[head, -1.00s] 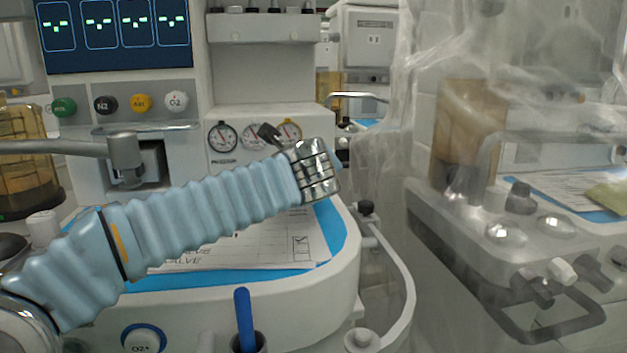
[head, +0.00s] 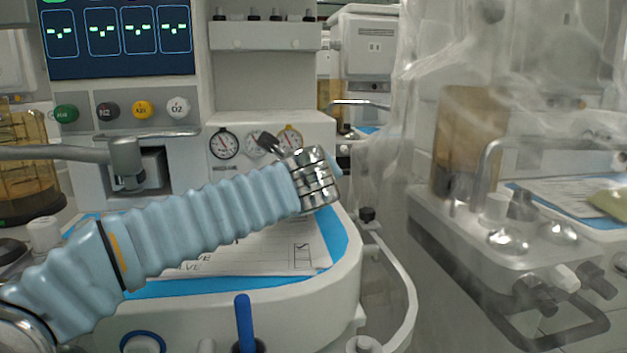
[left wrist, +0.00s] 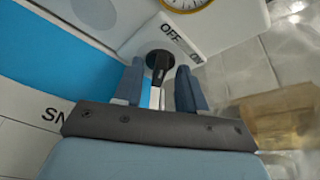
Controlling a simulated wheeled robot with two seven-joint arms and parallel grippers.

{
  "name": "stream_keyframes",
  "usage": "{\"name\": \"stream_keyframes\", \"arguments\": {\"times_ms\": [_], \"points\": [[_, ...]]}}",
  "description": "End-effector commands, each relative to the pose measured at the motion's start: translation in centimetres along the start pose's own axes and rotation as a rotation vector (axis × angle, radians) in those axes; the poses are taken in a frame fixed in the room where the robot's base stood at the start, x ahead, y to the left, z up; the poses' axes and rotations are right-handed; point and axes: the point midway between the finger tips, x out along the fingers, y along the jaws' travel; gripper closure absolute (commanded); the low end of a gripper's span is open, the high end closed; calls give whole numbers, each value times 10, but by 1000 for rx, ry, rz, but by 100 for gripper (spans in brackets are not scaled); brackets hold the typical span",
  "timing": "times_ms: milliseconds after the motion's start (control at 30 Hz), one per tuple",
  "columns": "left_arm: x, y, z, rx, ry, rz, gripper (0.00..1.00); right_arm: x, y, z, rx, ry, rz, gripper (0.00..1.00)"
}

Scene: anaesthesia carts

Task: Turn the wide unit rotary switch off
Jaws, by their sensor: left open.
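The rotary switch (left wrist: 158,62) shows in the left wrist view as a round black knob with a bar-shaped grip, on a white panel marked OFF and ON. My left gripper (left wrist: 160,78) is open, its two blue-grey fingers on either side of the knob's bar. I cannot tell whether they touch it. My right gripper is not in view.
Pressure gauges (head: 224,143) sit on the unit's panel behind my wrist. A paper form (head: 265,250) lies on the blue worktop. A blue stick (head: 244,322) stands at the front edge. A second cart under clear plastic (head: 455,225) stands at the right.

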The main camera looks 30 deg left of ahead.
Motion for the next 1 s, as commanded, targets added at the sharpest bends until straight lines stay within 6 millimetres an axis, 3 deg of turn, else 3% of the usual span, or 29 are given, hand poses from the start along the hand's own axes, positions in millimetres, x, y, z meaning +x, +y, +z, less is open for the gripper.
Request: {"name": "stream_keyframes", "arguments": {"times_ms": [167,600,800,1000], "points": [[-17,-1,1,-1,0,-3,60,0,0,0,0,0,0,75],[-116,-1,1,-1,0,-3,60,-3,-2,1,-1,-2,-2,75],[-136,0,0,0,0,0,60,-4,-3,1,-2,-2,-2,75],[-138,0,0,0,1,0,60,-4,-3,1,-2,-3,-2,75]]}}
